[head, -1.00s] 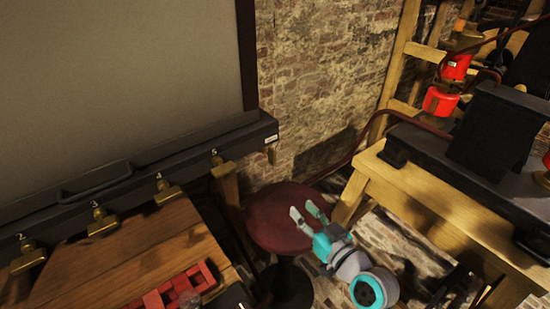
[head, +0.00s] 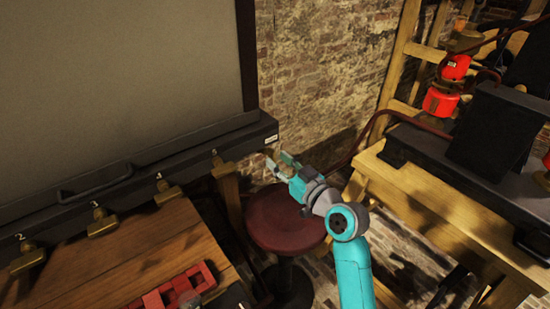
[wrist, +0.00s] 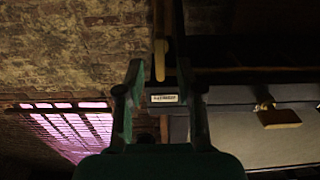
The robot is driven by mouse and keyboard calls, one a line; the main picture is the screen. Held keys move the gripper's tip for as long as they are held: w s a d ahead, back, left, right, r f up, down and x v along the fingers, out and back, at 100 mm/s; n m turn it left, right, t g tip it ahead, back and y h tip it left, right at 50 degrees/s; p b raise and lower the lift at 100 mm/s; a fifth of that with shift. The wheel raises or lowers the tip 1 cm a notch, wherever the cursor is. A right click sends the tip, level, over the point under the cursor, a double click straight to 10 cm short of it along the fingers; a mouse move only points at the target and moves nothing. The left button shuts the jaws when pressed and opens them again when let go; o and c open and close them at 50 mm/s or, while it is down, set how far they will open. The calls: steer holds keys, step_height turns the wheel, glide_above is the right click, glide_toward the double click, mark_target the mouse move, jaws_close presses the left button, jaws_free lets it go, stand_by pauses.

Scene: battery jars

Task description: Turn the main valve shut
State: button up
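A yellow-brass lever (wrist: 160,58) stands by a small white label (wrist: 163,98) in the wrist view; it appears to be the main valve, but the label is too small to read. The same label (head: 271,139) is on the right end of the long black casing (head: 140,178) in the head view, where my gripper largely hides the lever. My gripper (head: 277,161) is just below and right of that end. Its fingers are apart in the wrist view, with the lever showing between them. I cannot tell whether they touch it.
Several numbered brass valves (head: 103,222) line the casing's front above a wooden bench (head: 130,265). A round dark red stool (head: 285,222) stands below my arm. A wooden table (head: 430,195) with black equipment is at the right. A brick wall (head: 320,90) rises behind.

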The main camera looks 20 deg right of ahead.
mark_target(271, 156)
steer(key=shift+x, duration=1.25)
jaws_close()
